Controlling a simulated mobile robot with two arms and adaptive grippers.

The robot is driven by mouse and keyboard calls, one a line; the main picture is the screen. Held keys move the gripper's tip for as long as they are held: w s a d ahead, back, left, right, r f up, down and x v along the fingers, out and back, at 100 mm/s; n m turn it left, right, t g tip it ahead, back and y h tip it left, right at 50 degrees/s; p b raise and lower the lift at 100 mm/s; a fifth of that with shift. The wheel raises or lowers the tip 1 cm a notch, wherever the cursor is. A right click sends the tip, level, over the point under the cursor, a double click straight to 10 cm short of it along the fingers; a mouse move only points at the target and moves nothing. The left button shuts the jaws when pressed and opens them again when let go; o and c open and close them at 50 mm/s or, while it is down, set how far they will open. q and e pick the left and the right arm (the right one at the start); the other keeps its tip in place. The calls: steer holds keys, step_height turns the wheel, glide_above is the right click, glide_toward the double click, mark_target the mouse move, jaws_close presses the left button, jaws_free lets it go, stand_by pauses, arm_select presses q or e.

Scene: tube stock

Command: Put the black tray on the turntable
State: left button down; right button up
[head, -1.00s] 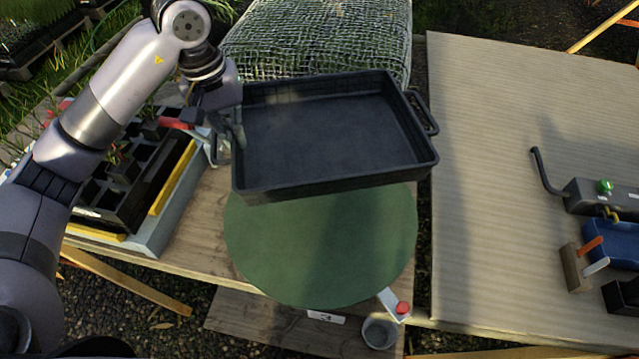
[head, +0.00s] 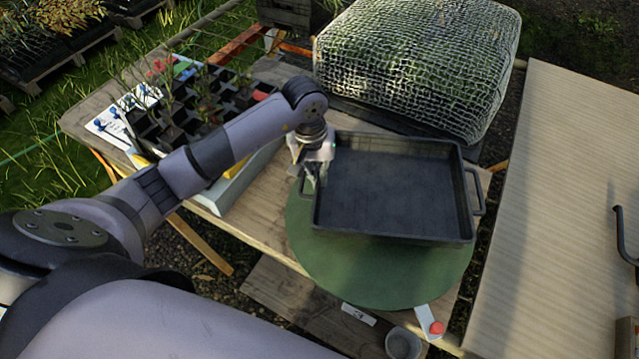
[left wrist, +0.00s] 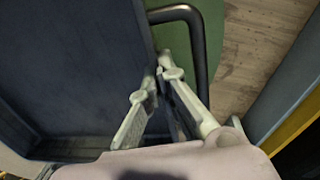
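The black tray (head: 395,190) is level or nearly so over the back part of the green turntable (head: 370,272). Its front wall overlaps the disc in the head view, and the disc's front part stays bare. I cannot tell whether the tray touches the disc. My left gripper (head: 312,180) is at the tray's left side. In the left wrist view, the fingers (left wrist: 165,80) close on the tray's side wall beside its handle, one finger inside the tray (left wrist: 75,70) and one outside. The tray is empty. My right gripper is not in view.
A planter of seedling cells (head: 195,110) stands left of the turntable. A net-wrapped bale (head: 420,65) is behind the tray. A small lever with a red knob (head: 436,328) and a grey cup (head: 402,344) are in front. A corrugated tabletop (head: 560,200) lies at right.

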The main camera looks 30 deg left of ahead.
arm_select(q)
step_height(320, 180, down, 4)
steer(key=shift+r, duration=0.2)
steer(key=shift+f, duration=0.15)
steer(key=shift+f, duration=0.2)
steer(key=c, duration=1.8)
jaws_free()
steer(key=shift+s+r, duration=0.1)
steer(key=shift+r, duration=0.05)
steer(key=shift+r, duration=0.2)
step_height(320, 180, up, 12)
steer(key=a+b, duration=0.1)
steer(key=b, duration=0.1)
steer(key=shift+s+a+f, duration=0.15)
steer(key=shift+s+f, duration=0.05)
